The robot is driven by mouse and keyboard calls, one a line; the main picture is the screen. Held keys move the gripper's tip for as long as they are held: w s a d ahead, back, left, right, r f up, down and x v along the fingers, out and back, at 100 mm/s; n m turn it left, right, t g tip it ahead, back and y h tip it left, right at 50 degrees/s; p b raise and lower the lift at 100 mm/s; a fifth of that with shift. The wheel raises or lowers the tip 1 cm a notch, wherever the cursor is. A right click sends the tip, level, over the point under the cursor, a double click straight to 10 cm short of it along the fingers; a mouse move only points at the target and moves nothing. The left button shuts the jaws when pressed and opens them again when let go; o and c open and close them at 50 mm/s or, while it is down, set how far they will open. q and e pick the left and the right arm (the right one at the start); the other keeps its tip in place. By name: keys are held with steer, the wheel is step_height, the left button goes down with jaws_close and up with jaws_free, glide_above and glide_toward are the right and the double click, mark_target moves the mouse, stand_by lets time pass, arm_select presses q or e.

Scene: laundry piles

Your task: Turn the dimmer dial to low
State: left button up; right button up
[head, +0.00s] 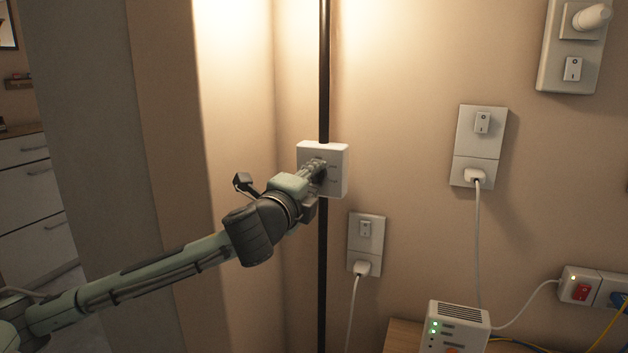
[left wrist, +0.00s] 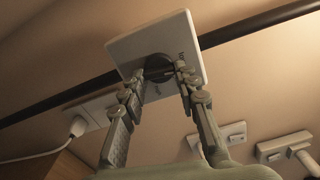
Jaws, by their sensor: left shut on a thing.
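The dimmer is a square white plate (head: 340,162) on the wall, mounted over a black vertical pole. Its round dark dial (left wrist: 158,66) shows in the middle of the plate (left wrist: 187,33) in the left wrist view. My left gripper (head: 318,172) is at the plate, with its fingers on either side of the dial, shut on it. In the head view the gripper hides the dial. My right gripper is in neither view.
The black pole (head: 324,70) runs above and below the plate. A switch with a plugged-in socket (head: 366,240) is just below right, another (head: 482,130) further right. A white box (head: 458,325) with green lights stands at the lower right. A power strip (head: 580,285) is beyond.

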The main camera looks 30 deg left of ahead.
arm_select(q)
steer(key=shift+n, duration=0.9)
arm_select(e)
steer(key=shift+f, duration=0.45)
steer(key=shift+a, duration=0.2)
arm_select(q)
steer(key=o, duration=1.2)
steer(key=shift+c, duration=0.2)
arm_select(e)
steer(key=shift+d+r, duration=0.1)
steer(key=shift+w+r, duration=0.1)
arm_select(q)
steer(key=shift+s, duration=0.15)
steer(key=v, duration=0.7)
